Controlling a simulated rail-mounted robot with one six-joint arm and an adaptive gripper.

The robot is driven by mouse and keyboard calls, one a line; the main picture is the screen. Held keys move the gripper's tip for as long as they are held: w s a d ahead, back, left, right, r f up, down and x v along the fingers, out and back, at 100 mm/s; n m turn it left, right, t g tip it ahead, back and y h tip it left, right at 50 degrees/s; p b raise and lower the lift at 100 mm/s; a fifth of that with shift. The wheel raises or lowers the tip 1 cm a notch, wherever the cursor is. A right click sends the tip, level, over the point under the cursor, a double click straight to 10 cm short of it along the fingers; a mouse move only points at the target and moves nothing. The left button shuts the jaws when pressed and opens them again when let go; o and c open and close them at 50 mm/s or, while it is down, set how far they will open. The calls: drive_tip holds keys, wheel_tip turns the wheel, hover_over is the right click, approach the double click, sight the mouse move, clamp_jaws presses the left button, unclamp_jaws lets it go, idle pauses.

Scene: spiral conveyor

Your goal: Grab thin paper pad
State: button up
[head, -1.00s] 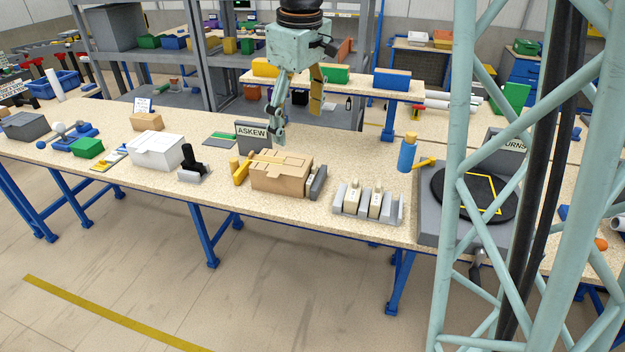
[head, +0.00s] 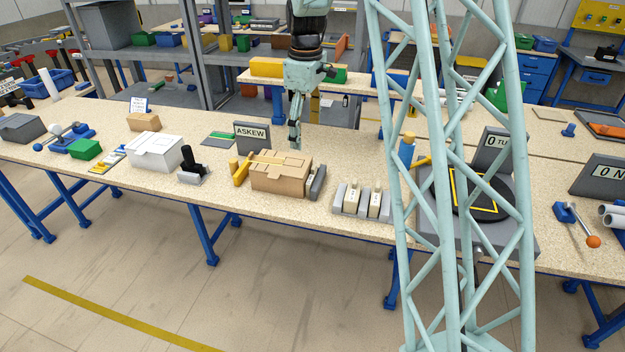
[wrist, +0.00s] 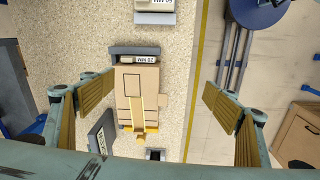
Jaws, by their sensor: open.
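No thin paper pad can be told apart with certainty. A flat green and grey item (head: 218,139) lies left of the ASKEW sign in the head view. A tan carton (head: 280,175) sits on the bench right of that sign, and it also shows in the wrist view (wrist: 131,84) with a yellow piece (wrist: 139,131) at its lower end. My gripper (head: 295,143) points down over the bench behind the carton. In the wrist view my gripper (wrist: 156,88) is open and empty, its fingers spread wide either side of the carton, apart from it.
The ASKEW sign (head: 252,136) stands close behind the carton. A grey holder (head: 340,205) is to its right, then a blue bottle (head: 406,150) and a turntable (head: 490,205) behind my lattice column. A white box (head: 158,152) stands left. Bench behind the grey holder is clear.

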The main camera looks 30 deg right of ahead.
drive_tip(key=w+d+f+n+p, duration=0.1)
drive_tip(key=w+d+f, duration=0.4)
drive_tip(key=f, duration=0.3)
drive_tip(key=shift+w+d+f+g+p, duration=0.25)
drive_tip(key=shift+w+f+g+p, duration=0.05)
drive_tip(key=shift+w+f, duration=0.1)
hover_over(314, 176)
drive_tip(key=shift+a+f, duration=0.2)
drive_tip(key=shift+f, duration=4.1)
drive_tip(key=shift+f, duration=0.1)
drive_tip(key=shift+d+f+p, duration=0.1)
drive_tip(key=shift+f+p, duration=0.5)
drive_tip(key=shift+f, duration=1.9)
drive_tip(key=shift+c, duration=0.9)
